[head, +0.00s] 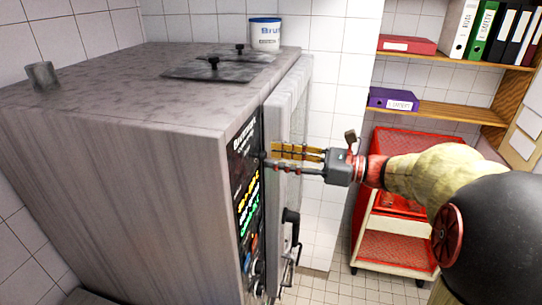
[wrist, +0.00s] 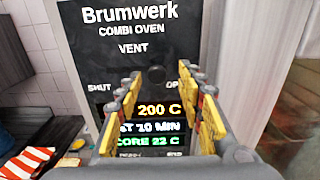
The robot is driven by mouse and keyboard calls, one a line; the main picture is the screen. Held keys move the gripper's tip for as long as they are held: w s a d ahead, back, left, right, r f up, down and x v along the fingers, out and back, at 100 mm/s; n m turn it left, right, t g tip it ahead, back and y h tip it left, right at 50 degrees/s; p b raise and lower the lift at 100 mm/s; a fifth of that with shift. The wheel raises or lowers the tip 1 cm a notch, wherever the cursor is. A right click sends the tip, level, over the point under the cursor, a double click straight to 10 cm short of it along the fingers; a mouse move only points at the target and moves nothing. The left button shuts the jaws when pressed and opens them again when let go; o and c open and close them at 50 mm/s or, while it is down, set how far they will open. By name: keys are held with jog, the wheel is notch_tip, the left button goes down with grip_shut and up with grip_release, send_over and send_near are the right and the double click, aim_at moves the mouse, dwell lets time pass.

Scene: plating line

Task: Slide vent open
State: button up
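The combi oven's dark control panel (wrist: 140,45) fills the middle of the wrist view, with "VENT" above a row lettered "SHUT" at left and a partly hidden "OP..." at right. In the head view my gripper (head: 270,158) reaches from the right to the upper panel (head: 245,180). The fingers hide part of the lettering.
The oven's door (head: 290,100) stands beside the panel, with a dark handle (head: 291,225) below my gripper. A white tub (head: 265,34) and flat dark plates (head: 222,67) are on the oven's top. A red cart (head: 395,250) and shelves (head: 440,110) stand at right.

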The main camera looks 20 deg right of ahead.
jog(key=v, duration=0.9)
jog(key=shift+s+d, duration=0.2)
jog(key=shift+d, duration=0.05)
jog(key=s+a+f+n+g+h+b, duration=0.2)
jog(key=s+f+n+h+b, duration=0.4)
jog(key=f, duration=0.7)
jog(key=s+a+f+n+g+h+b, duration=0.1)
jog(key=s+f+n+g+h+b, duration=0.3)
jog(key=f+n+b, duration=0.65)
jog(key=s+a+f+n+g+h+b, duration=0.15)
jog(key=s+f+n+h+b, duration=0.35)
jog(key=f, duration=1.1)
jog(key=s+a+f+n+t+b, duration=0.2)
jog(key=a+f+n+b, duration=0.1)
jog(key=a+f+b, duration=0.2)
jog(key=a+b, duration=0.2)
jog(key=b, duration=0.2)
jog(key=shift+s+a+f+n, duration=0.3)
jog(key=shift+s+a+n, duration=0.05)
jog(key=shift+s+a, duration=0.05)
